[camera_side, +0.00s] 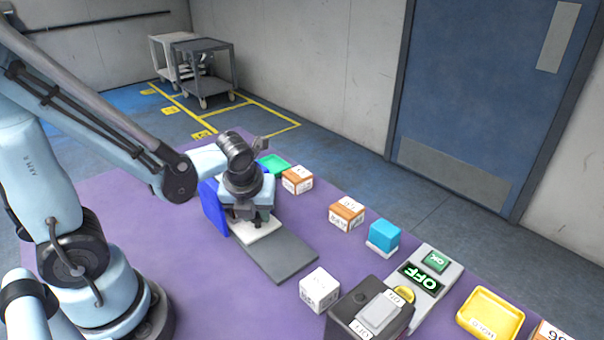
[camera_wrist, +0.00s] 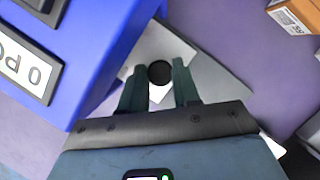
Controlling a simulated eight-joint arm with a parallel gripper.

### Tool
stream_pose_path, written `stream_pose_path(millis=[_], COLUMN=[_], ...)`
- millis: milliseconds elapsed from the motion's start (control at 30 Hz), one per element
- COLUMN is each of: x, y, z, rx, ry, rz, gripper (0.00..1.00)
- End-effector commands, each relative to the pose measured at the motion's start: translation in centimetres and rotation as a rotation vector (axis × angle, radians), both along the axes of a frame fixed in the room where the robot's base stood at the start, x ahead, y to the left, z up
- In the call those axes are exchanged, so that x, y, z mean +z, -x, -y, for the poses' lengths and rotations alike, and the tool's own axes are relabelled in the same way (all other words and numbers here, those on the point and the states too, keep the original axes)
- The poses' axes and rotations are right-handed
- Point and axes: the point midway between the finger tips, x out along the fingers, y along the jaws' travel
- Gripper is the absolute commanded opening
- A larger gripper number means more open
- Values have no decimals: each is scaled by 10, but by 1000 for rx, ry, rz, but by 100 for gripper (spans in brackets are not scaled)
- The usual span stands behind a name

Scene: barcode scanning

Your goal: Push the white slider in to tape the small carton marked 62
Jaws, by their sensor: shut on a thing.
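The white slider (camera_side: 258,230) lies on a grey track beside the blue machine (camera_side: 213,207). The slider also shows in the wrist view (camera_wrist: 152,48), with a round black knob (camera_wrist: 160,72) on it. My gripper (camera_side: 247,215) is down over the slider. In the wrist view, the fingers of my gripper (camera_wrist: 160,88) stand either side of the knob, shut on it. I cannot make out a carton marked 62. The blue machine (camera_wrist: 85,45) fills the left of the wrist view, and its inside is hidden.
Orange-and-white cartons (camera_side: 297,180) (camera_side: 346,215) and a white carton (camera_side: 320,288) stand on the purple table. A green tray (camera_side: 273,165), a blue block (camera_side: 384,236), an OFF display (camera_side: 422,277) and a yellow tray (camera_side: 490,313) are nearby. The grey track's outer end (camera_side: 285,262) is clear.

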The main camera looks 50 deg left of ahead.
Motion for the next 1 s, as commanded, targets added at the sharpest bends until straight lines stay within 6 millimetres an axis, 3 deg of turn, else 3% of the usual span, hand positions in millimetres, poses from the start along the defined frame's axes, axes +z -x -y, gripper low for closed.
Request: stream_pose_path(millis=[167,200,333,667,933,1000], x=[1,1,1,0,0,9], y=[0,0,1,1,0,3], z=[-6,-6,-5,-2,33,34], rx=[9,10,9,8,-1,5], ry=[-17,-17,-17,-17,-14,-13], rz=[0,0,0,-3,0,1], gripper=[0,37,56,56,56,56])
